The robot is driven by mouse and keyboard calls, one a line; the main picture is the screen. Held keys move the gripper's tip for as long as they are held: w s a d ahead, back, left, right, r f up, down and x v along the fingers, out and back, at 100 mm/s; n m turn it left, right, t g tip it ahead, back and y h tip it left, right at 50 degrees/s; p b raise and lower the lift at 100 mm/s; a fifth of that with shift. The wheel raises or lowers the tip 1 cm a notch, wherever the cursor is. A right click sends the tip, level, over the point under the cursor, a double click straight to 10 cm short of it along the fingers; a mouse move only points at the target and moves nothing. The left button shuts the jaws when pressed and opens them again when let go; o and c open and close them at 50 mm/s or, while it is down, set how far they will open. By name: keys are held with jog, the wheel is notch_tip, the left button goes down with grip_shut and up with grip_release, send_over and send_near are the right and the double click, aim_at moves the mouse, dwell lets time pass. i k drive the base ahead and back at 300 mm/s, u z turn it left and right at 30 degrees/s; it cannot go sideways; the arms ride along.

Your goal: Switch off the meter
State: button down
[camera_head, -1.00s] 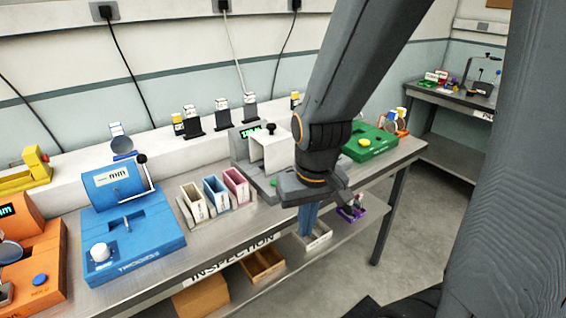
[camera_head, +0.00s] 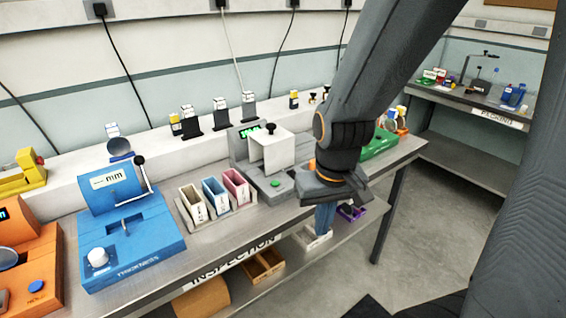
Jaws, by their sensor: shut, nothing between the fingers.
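A blue thickness meter (camera_head: 150,225) stands on the bench at the left. Its tilted display (camera_head: 108,180) reads "mm" after a dash-like mark, and a white knob (camera_head: 97,257) sits at its front left. The frames do not show which instrument the task means. My gripper (camera_head: 325,222) points down by the bench's front edge, right of the grey instrument and far from the blue meter. It is shut and empty.
Three small bins (camera_head: 216,198) stand between the blue meter and the grey instrument. An orange instrument (camera_head: 38,268) is at far left, and a green one (camera_head: 380,144) is partly hidden behind my arm. A lower shelf holds boxes (camera_head: 265,265). The floor at right is clear.

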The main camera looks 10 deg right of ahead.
aim_at(292, 172)
jog(key=k, duration=0.65)
jog(key=u, duration=0.65)
jog(key=i, duration=1.15)
jog(key=z, duration=0.55)
